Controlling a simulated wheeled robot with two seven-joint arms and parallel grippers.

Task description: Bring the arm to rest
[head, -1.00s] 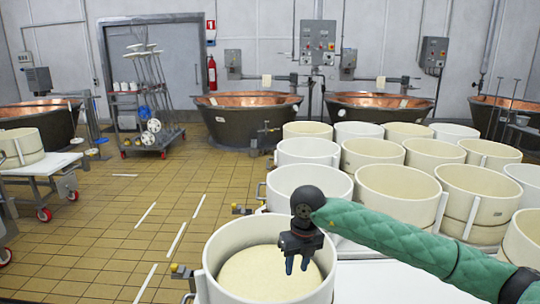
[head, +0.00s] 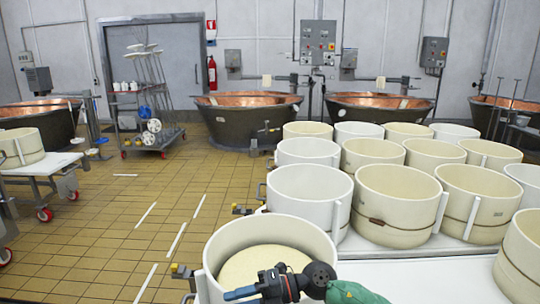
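My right arm's dark wrist and its green-sleeved link show at the bottom edge. The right gripper (head: 241,293) points left, in front of the near cream mould (head: 322,236) and its pale cheese (head: 262,262). Its blue fingers are seen side-on and overlap, so I cannot tell whether they are apart. No held object shows at the fingers. The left gripper and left arm are out of view.
Several round moulds (head: 397,196) crowd the white table (head: 400,275) on the right. Copper vats (head: 247,117) line the back wall. A wheeled rack (head: 150,128) stands at the back left. The tiled floor (head: 110,220) left of the moulds is mostly open.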

